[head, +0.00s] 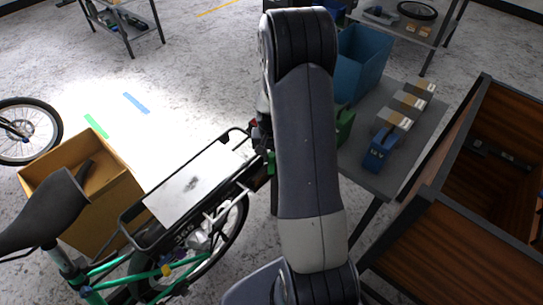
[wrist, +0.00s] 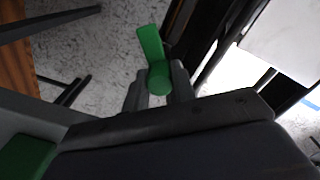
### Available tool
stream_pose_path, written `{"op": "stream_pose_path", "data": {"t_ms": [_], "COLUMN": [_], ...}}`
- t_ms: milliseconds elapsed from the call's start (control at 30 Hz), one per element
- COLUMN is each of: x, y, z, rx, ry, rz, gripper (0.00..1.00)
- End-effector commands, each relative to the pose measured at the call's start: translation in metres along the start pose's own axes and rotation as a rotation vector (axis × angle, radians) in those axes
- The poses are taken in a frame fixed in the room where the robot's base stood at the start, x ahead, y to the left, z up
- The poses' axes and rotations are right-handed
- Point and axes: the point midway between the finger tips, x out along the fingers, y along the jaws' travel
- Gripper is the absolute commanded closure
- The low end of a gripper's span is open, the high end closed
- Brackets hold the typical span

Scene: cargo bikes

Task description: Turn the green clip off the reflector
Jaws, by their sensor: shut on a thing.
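The green clip (wrist: 150,45) shows in the wrist view, with a flat tab pointing up and a round part below. My gripper (wrist: 158,88) is shut on its round part, a finger on each side. In the head view a small green piece, probably the clip (head: 271,163), shows at the rear end of the bike's rack, left of my arm. My arm hides most of my gripper there. I cannot make out the reflector for sure; a small red spot (head: 254,124) shows near the rack's end.
The green cargo bike has a black rack with a white panel (head: 195,182). A cardboard box (head: 120,205) stands to its left. A grey table (head: 405,165) with boxes and bins is at right, beside a wooden cargo box (head: 455,250). Bare floor lies behind the bike.

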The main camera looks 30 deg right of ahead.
Motion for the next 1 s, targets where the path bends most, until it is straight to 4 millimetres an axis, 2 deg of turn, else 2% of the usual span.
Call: {"op": "stream_pose_path", "data": {"t_ms": [600,1000], "x": [0.0001,0.0000], "y": [-0.0005,-0.0003], "z": [-0.0002,-0.0001], "rx": [-0.575,-0.825], "ry": [0.001,0.001], "rz": [0.017,0.025], "gripper": [0.98,0.98]}}
